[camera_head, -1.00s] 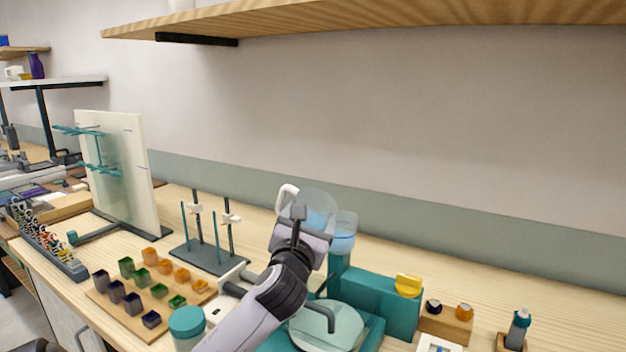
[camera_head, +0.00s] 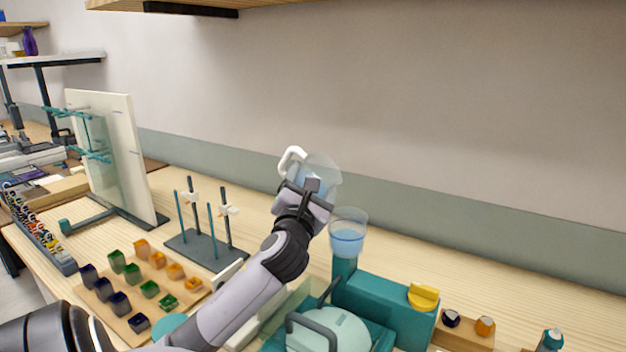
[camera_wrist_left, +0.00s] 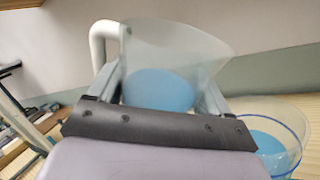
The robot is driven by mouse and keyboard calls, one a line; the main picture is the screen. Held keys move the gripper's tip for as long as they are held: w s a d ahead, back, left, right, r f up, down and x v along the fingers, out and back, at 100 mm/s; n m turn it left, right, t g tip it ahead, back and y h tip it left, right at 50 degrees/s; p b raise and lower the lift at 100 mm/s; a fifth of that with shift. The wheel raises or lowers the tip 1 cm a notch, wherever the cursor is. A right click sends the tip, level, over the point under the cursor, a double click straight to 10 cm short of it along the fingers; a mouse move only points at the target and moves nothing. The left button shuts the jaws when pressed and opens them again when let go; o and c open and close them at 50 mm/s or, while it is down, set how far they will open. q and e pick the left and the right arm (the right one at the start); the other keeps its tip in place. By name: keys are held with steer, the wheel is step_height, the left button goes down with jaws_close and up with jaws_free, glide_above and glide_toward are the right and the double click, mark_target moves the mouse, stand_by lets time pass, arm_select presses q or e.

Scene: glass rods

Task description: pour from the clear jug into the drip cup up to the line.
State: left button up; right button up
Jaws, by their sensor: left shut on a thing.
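The clear jug (camera_head: 322,170) with a white handle (camera_head: 291,158) is held up by my left gripper (camera_head: 312,190), which is shut on it. In the left wrist view the jug (camera_wrist_left: 175,50) stands between the fingers, tilted somewhat, with blue liquid (camera_wrist_left: 158,90) inside. The drip cup (camera_head: 348,232), clear and part filled with blue liquid, sits on the teal post just right of the jug. In the left wrist view the drip cup (camera_wrist_left: 275,130) is at the lower right and shows a blue line around it. No stream of liquid is visible between them. My right gripper is out of view.
A teal machine (camera_head: 385,305) with a yellow knob (camera_head: 423,297) stands below the cup. A dark stand (camera_head: 207,250) with upright rods is left of the arm. A wooden board (camera_head: 125,312) holds several coloured blocks. A shelf (camera_head: 270,5) hangs above.

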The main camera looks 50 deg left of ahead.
arm_select(q)
steer(key=shift+s+a+f+m+t, duration=0.1)
steer(key=shift+f+m+t, duration=0.3)
steer(key=shift+m, duration=0.4)
steer(key=shift+r, duration=0.1)
steer(key=shift+r+m, duration=0.15)
steer(key=shift+m, duration=0.25)
steer(key=shift+r+m+t+h, duration=0.3)
steer(key=shift+r+m+t, duration=0.1)
steer(key=shift+m, duration=0.55)
steer(key=shift+r+m+t+h, duration=0.3)
steer(key=shift+r+m+t, duration=0.15)
steer(key=shift+m, duration=0.45)
steer(key=shift+r+m+t+h, duration=0.3)
steer(key=shift+r+m+t, duration=0.1)
steer(key=shift+m, duration=0.55)
stand_by(3.9)
